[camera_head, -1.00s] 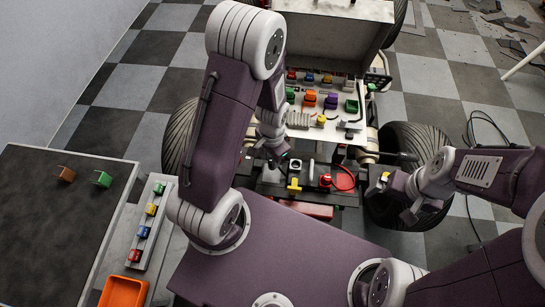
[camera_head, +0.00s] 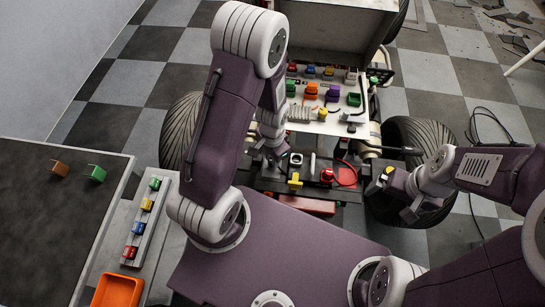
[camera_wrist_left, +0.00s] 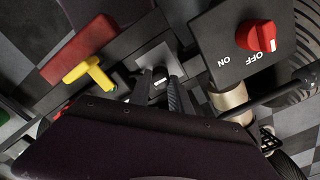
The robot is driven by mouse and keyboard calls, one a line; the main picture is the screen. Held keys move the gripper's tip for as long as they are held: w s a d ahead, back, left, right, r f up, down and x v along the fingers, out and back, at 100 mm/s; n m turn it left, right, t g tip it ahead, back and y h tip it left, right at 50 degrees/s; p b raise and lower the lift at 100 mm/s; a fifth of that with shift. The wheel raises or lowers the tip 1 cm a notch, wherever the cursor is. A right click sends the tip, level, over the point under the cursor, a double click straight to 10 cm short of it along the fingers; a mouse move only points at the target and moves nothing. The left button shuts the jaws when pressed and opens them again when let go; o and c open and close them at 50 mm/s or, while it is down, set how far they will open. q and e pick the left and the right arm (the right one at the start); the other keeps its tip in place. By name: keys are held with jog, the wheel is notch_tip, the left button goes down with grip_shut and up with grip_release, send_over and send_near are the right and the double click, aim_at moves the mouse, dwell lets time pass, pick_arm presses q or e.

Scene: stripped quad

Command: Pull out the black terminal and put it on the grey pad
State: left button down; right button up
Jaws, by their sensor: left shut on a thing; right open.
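My left gripper (camera_wrist_left: 163,92) is shut on a small dark thing with a white mark (camera_wrist_left: 160,82), seen between the fingers in the left wrist view. It looks like the black terminal, but most of it is hidden by the fingers. Light grey material (camera_wrist_left: 158,58) shows just beyond the fingertips; I cannot tell whether this is the grey pad or whether the held thing touches it. In the head view my left gripper (camera_head: 272,156) is low over the vehicle's front, partly hidden by its arm. My right gripper (camera_head: 398,197) is open, right of the vehicle's front.
A yellow T-handle (camera_head: 295,182) and red block (camera_head: 308,205) are near the left gripper. A black switch box (camera_wrist_left: 228,62) with a red knob (camera_wrist_left: 257,36) stands close beside its fingers. A dark table (camera_head: 55,220), coloured-block strip (camera_head: 137,230) and orange tray (camera_head: 118,290) are left.

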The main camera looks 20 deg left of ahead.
pick_arm(q)
jog(key=shift+f+b, duration=0.3)
jog(key=shift+f, duration=0.2)
jog(key=c, duration=1.1)
grip_release()
jog(key=shift+r, duration=0.1)
notch_tip(320, 180, up, 8)
jog(key=p, duration=0.3)
jog(key=shift+r, duration=0.5)
jog(key=shift+r, duration=0.1)
